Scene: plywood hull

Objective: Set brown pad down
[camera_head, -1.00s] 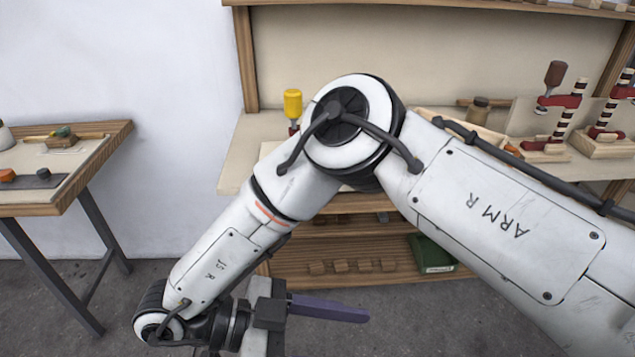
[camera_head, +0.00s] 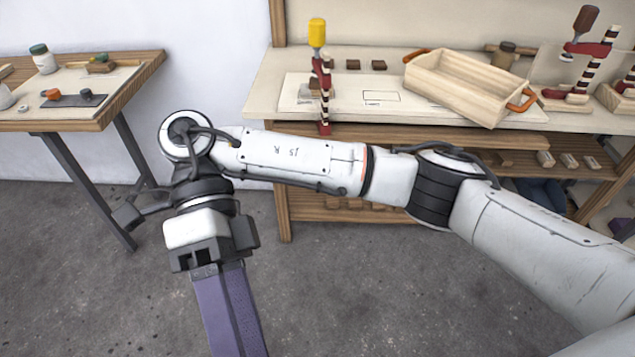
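Brown pads, small dark blocks, lie on the workbench top; one is at the middle (camera_head: 352,64) and another just right of it (camera_head: 379,65). A pale sheet (camera_head: 425,108) with drawn outlines lies in front of them. My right gripper (camera_head: 222,268) hangs over the floor, left of and in front of the bench, well apart from the pads. A long purple piece (camera_head: 228,310) extends down from it. I cannot tell if this piece is its fingers or something held. No brown pad shows at this gripper. My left gripper is not in view.
A red clamp with a yellow handle (camera_head: 317,35) stands at the bench's front edge. A wooden crate (camera_head: 455,92) with orange handles sits to its right. More clamps (camera_head: 580,55) stand at far right. A side table (camera_head: 95,118) is at left. Grey floor between is open.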

